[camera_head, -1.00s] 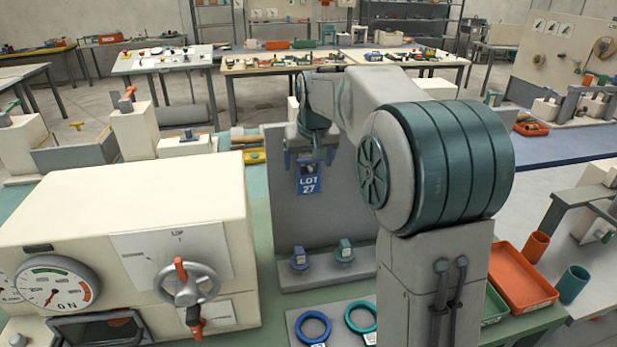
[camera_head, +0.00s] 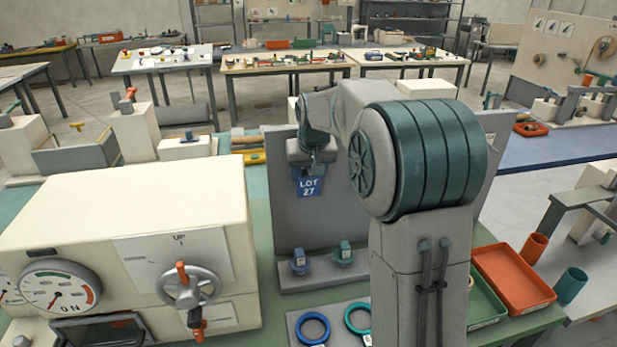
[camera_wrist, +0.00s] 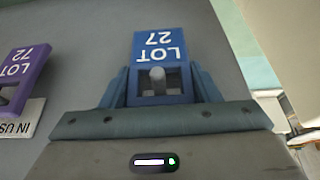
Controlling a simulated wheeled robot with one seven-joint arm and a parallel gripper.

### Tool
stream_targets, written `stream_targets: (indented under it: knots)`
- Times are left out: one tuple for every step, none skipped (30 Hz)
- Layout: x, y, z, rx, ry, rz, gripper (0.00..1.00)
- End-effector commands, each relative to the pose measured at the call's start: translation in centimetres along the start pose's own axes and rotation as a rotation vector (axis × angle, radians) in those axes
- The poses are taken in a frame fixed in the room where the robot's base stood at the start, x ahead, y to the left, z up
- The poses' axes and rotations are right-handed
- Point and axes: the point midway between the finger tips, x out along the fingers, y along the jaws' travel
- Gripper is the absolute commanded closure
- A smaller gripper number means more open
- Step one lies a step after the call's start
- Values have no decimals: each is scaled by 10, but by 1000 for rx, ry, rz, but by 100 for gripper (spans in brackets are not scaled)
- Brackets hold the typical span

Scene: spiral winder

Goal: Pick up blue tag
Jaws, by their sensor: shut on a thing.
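The blue tag (camera_head: 309,187), marked LOT 27, is at the upright grey panel (camera_head: 345,220). In the wrist view the blue tag (camera_wrist: 158,58) has a window in its end, with a pale peg showing in it. My gripper (camera_head: 312,168) is at the top of the tag. Its fingers (camera_wrist: 160,88) are shut on the two sides of the tag's windowed end. Whether the tag is still on the peg or off it I cannot tell clearly; the peg is seen through the window.
A purple tag (camera_wrist: 20,75) marked LOT 72 hangs beside it in the wrist view, above an IN USE label (camera_wrist: 22,116). A cream machine (camera_head: 120,210) with a handwheel stands at the left. A blue ring (camera_head: 313,328) lies below the panel. An orange tray (camera_head: 512,278) is at the right.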

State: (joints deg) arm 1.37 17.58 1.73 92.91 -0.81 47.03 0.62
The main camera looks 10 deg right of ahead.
Motion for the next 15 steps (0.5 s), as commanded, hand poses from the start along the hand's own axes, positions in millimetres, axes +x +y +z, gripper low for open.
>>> stream_targets:
  knots:
    - [-1, 0, 0, 0, 1, 0, 67]
    - [-2, 0, -1, 0, 1, 0, 67]
    - [-3, 0, -2, 0, 2, 0, 67]
    - [-4, 0, -2, 0, 3, 0, 67]
    - [-6, 0, -3, 0, 4, 0, 67]
    - [-9, 0, -4, 0, 4, 0, 67]
    - [-11, 0, -5, 0, 4, 0, 67]
    - [-14, 0, -7, 0, 5, 0, 67]
    - [-15, 0, -2, 0, 3, 0, 67]
    - [-16, 0, 2, 0, 2, 0, 67]
    - [-17, 0, 5, 0, 3, 0, 67]
    - [-19, 0, 10, 0, 2, 0, 67]
    - [-20, 0, 14, 0, 2, 0, 67]
    - [-22, 0, 18, 0, 3, 0, 67]
    - [-24, 0, 23, 0, 2, 0, 67]
